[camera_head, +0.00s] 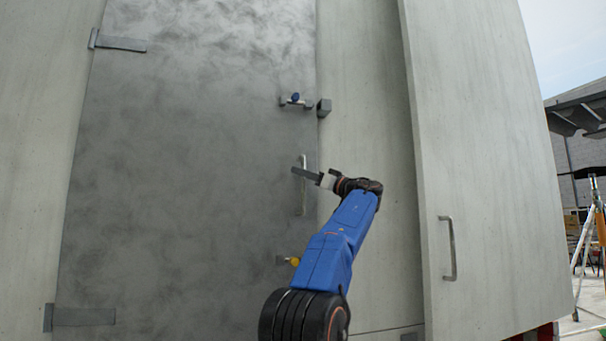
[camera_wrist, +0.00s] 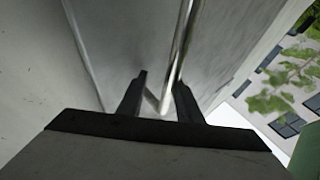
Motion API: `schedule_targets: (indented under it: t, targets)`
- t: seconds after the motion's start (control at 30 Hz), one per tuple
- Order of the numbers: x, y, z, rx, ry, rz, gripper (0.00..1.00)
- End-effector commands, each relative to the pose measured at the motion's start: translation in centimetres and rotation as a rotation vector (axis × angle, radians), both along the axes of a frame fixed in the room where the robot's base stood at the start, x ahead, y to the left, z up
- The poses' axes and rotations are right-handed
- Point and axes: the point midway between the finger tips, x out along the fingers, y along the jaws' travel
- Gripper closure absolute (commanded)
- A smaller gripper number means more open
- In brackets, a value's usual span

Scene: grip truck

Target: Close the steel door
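The grey steel door (camera_head: 190,170) fills the left of the head view, with hinges on its left side. It looks nearly in line with the wall; I cannot tell whether a small gap is left. Its upright metal handle (camera_head: 302,195) is near its right edge. My gripper (camera_head: 305,174) is at the handle's upper part. In the wrist view, the handle bar (camera_wrist: 182,45) runs down between my two dark fingers (camera_wrist: 161,82), close to the right one. The fingers are apart, with space on the left of the bar.
A latch with a blue knob (camera_head: 295,98) sits above the handle, beside a catch block (camera_head: 324,107). A yellow knob (camera_head: 294,261) is below. A pale sliding-type panel (camera_head: 500,160) with its own handle (camera_head: 450,248) stands out on the right.

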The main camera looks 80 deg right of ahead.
Motion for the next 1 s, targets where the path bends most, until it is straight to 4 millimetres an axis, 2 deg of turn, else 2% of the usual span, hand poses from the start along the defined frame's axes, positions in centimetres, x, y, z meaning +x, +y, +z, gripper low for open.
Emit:
schedule_targets:
  t: [0.17,0.8,1.0]
  targets:
    - [-1.7,0.4,-0.8,0.003,0.001,-0.003,0.67]
    - [-12.6,4.1,-5.4,0.001,0.0,-0.004,0.67]
    - [-14.6,4.8,-6.3,0.0,0.0,-0.002,0.67]
